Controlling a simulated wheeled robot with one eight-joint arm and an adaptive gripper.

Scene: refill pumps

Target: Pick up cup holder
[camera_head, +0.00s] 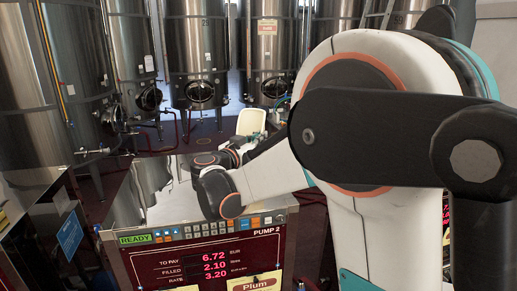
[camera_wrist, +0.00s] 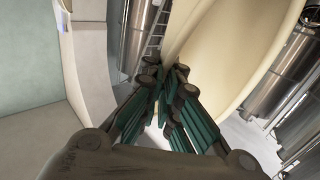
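The cup holder, a smooth cream piece, fills the upper middle of the wrist view (camera_wrist: 235,45) and tapers down to my fingertips. In the head view a small pale piece, apparently the same cup holder (camera_head: 251,122), shows above the pump, beyond my bent arm. My gripper (camera_wrist: 166,75) has dark green fingers drawn close together, with the edge of the cream piece between their tips. It looks shut on that edge, though the contact itself is partly hidden by the fingers. In the head view my arm hides most of the gripper.
A pump with a lit price display (camera_head: 205,262) and a flat metallic top stands in front. Another counter (camera_head: 40,235) is at the left. Several steel tanks (camera_head: 197,50) line the back. My arm blocks the right side of the head view.

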